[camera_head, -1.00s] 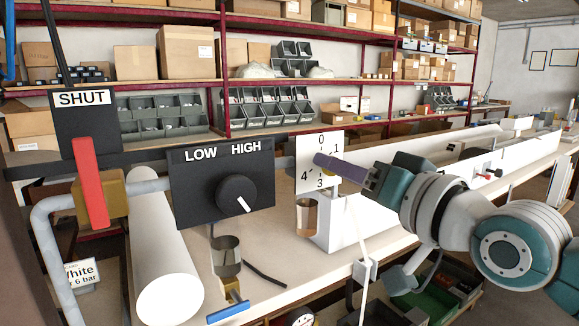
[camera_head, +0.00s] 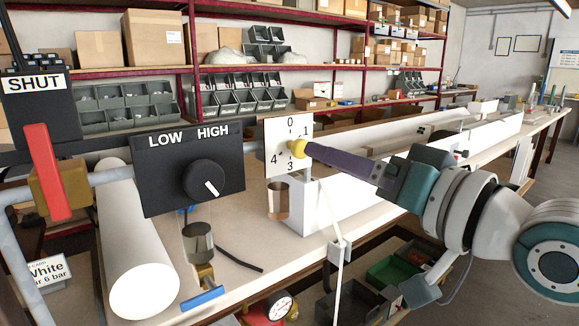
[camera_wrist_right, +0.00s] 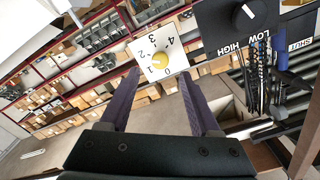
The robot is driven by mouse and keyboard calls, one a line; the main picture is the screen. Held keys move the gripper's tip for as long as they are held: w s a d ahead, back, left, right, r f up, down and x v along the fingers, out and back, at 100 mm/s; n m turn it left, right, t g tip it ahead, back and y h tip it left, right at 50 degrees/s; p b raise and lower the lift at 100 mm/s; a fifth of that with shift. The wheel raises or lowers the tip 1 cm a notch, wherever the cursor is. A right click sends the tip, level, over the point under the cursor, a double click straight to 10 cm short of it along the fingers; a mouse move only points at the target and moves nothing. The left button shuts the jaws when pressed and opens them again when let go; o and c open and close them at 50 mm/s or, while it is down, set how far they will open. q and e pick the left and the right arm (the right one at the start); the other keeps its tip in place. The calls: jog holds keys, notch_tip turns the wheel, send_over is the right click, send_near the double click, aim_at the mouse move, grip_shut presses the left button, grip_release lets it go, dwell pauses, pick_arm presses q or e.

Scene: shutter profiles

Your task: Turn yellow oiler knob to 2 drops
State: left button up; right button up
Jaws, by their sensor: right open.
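The yellow oiler knob (camera_head: 298,149) sits at the centre of a white dial plate (camera_head: 274,138) marked with numbers. In the head view my right gripper (camera_head: 312,152) comes in from the right with its purple fingers close to the knob and covers the 2. In the right wrist view the yellow knob (camera_wrist_right: 160,61) lies between and slightly beyond the two open fingertips (camera_wrist_right: 158,76), with nothing held. Which number the knob points to is too small to tell. My left gripper is out of view.
Left of the dial is a black LOW/HIGH box (camera_head: 165,180) with a black knob. Further left is a red lever (camera_head: 44,170) under a SHUT sign (camera_head: 35,84). Metal cups hang below the pipe. A white roll (camera_head: 140,240) lies on the bench.

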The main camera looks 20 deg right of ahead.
jog(key=shift+v, duration=2)
jog(key=s+a+f+n+g+h, duration=0.25)
jog(key=s+f+g, duration=0.35)
jog(key=f, duration=0.4)
jog(key=s+d+f+g+h, duration=0.1)
jog(key=s+f+g, duration=0.1)
jog(key=s, duration=0.3)
jog(key=s+f+n+g+h, duration=0.1)
jog(key=s+f+g, duration=0.1)
jog(key=s, duration=0.3)
jog(key=s+d+f+g+h, duration=0.1)
jog(key=s+f+g, duration=0.15)
jog(key=s, duration=0.25)
notch_tip(320, 180, up, 37)
jog(key=s+p, duration=0.2)
jog(key=p, duration=3.4)
jog(key=shift+s+f+g+p, duration=0.15)
jog(key=shift+f+g+p, duration=0.1)
jog(key=shift+g+p, duration=0.15)
jog(key=shift+d+n+h, duration=0.1)
jog(key=shift+n+h, duration=0.15)
